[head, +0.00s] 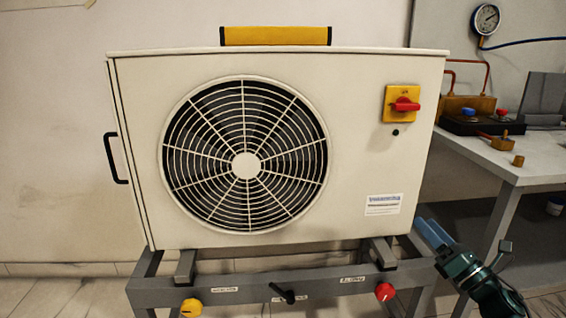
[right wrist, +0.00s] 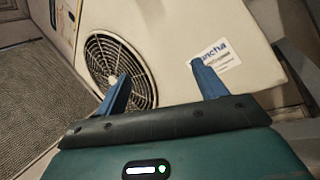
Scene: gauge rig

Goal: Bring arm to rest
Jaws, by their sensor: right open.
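My right gripper (head: 433,233) is at the lower right of the head view, beside the lower right corner of a white fan unit (head: 350,150). Its two blue fingers are apart with nothing between them. In the right wrist view the open fingers of the right gripper (right wrist: 160,88) point toward the front of the fan unit (right wrist: 165,45), with the round grille and the label visible beyond. I cannot tell whether a finger touches the unit. My left gripper is not in the head view.
The unit stands on a grey frame (head: 250,290) with a yellow knob (head: 191,308), a black lever (head: 283,293) and a red knob (head: 385,291). A bench (head: 530,165) at right holds a gauge manifold (head: 475,118). A gauge (head: 486,19) hangs above. Wall space at left is clear.

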